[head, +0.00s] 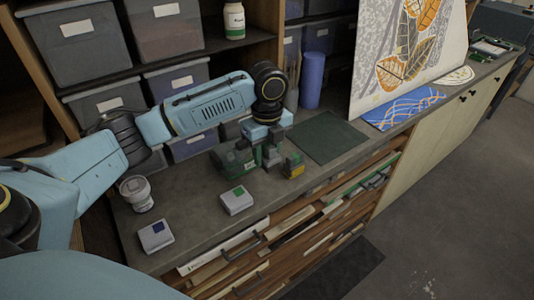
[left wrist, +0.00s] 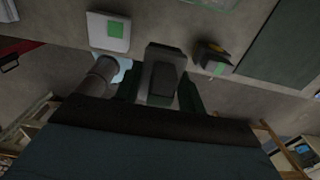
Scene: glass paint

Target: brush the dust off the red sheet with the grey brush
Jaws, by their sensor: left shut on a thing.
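My left gripper (head: 270,153) reaches down to the grey worktop (head: 190,190) in the head view, beside a dark green block (head: 232,162). In the left wrist view it is shut on a grey block-like thing (left wrist: 163,72), which looks like the grey brush; green shapes flank it. Its lower part is hidden, and I cannot tell whether it touches the worktop. My right gripper is not in view.
A yellow-and-green block (head: 293,166) stands close right of the gripper. White boxes with a green square (head: 237,202) and a blue square (head: 155,236), and a white jar (head: 137,193), stand left. A bare dark green mat (head: 328,141) and a blue patterned sheet (head: 403,107) lie right.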

